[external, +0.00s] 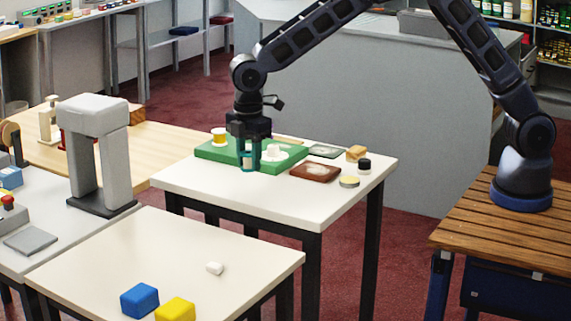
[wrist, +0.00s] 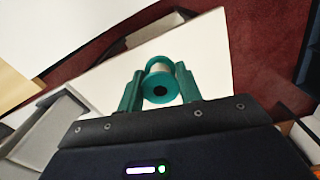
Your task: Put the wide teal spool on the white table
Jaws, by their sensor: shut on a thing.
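My gripper (external: 248,160) is shut on the wide teal spool (external: 249,156). In the wrist view the spool (wrist: 160,82) sits between the two green fingers, with a teal flange, a dark centre hole and pale thread behind. In the external view the fingers partly hide it. The gripper points down at the front edge of a green board (external: 206,153) on the white table (external: 230,197). I cannot tell whether the spool touches anything below.
The board also holds a yellow-wound spool (external: 219,135) and a white piece (external: 274,152). A brown tray (external: 315,172), a black-topped cylinder (external: 364,165) and a yellow-topped disc (external: 349,181) stand to the right. A grey arch (external: 95,150) stands left. The table's front left is clear.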

